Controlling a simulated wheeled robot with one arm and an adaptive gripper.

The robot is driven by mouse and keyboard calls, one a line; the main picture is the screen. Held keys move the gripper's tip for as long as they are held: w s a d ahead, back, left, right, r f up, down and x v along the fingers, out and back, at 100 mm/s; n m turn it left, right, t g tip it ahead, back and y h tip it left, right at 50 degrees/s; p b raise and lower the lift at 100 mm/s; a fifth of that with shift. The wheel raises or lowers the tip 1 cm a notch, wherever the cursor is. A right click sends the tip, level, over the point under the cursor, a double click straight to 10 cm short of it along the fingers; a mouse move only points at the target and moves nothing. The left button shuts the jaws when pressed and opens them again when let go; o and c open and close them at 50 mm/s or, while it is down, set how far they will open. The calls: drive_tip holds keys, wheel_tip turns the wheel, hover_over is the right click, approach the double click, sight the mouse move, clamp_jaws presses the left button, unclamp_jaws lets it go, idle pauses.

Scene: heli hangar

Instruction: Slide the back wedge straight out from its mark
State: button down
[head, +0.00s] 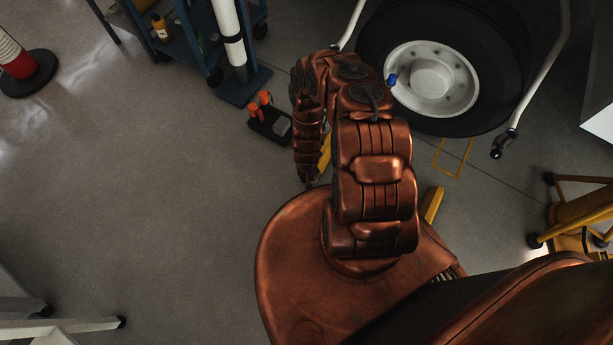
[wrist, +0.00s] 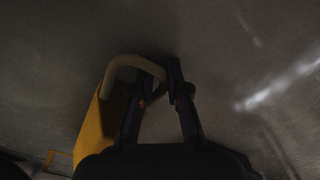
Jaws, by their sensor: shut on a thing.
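A yellow wedge (wrist: 95,125) with a pale looped handle (wrist: 124,60) is at the left of the wrist view. My gripper (wrist: 160,82) is shut on the handle, whose end passes between the fingertips. In the head view a yellow wedge (head: 325,153) shows in part beside my arm, which hides the rest. Another yellow piece (head: 432,204) lies on the floor right of my arm. A yellow outlined mark (head: 452,157) on the floor by the wheel is empty; part of a yellow outline (wrist: 60,156) also shows at the lower left of the wrist view.
A large tyre with a white hub (head: 431,78) stands at the top right. A black tray with orange-topped items (head: 270,120) and a blue cart (head: 185,40) are at the upper left. Yellow framework (head: 580,213) stands at the right.

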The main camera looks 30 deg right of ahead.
drive_tip(key=c, duration=1.1)
unclamp_jaws()
drive_tip(key=shift+w+r, duration=0.15)
drive_tip(key=shift+r, duration=1.85)
drive_tip(key=shift+d+r, duration=0.1)
drive_tip(key=shift+r, duration=1.6)
